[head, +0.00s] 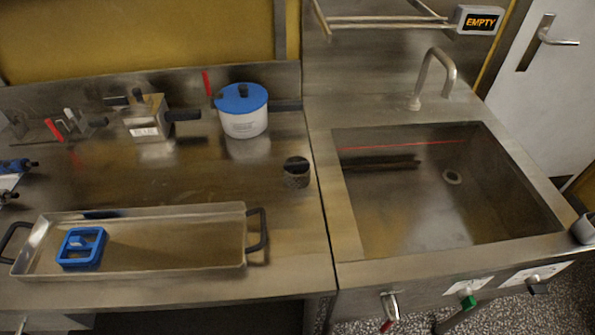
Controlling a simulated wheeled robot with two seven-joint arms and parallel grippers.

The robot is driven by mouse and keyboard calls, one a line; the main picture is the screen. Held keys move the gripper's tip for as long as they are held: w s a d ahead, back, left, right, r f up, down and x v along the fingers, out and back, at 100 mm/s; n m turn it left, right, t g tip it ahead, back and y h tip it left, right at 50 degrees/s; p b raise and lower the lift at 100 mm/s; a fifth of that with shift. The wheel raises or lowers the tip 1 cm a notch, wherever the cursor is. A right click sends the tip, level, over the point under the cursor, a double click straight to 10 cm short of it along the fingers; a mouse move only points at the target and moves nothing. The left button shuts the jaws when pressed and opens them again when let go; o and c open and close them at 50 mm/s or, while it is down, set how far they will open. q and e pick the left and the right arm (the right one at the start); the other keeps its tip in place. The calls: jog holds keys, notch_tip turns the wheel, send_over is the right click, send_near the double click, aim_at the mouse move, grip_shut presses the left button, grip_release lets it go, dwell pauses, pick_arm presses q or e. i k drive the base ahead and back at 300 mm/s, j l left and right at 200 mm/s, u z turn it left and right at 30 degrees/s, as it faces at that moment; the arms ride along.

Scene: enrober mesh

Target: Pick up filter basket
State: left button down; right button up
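A small dark mesh cup (297,179), which looks like the filter basket, stands upright on the steel counter near its right side, left of the sink. A dark bar or band crosses its top; its inside is hard to make out. It stands apart from the other items. Neither of my grippers can be made out in the head view.
A long shallow steel tray (190,262) with black handles holds a blue frame (82,248). A blue-lidded pot (243,118) and a metal box (147,120) stand behind. The empty-looking sink (420,205) has a tap (450,72). Counter around the cup is clear.

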aim_at(297, 172)
jog(key=k+z, duration=0.3)
jog(key=z, duration=0.15)
jog(key=k+l+z, duration=0.15)
jog(key=k+z, duration=0.25)
jog(key=i, duration=0.1)
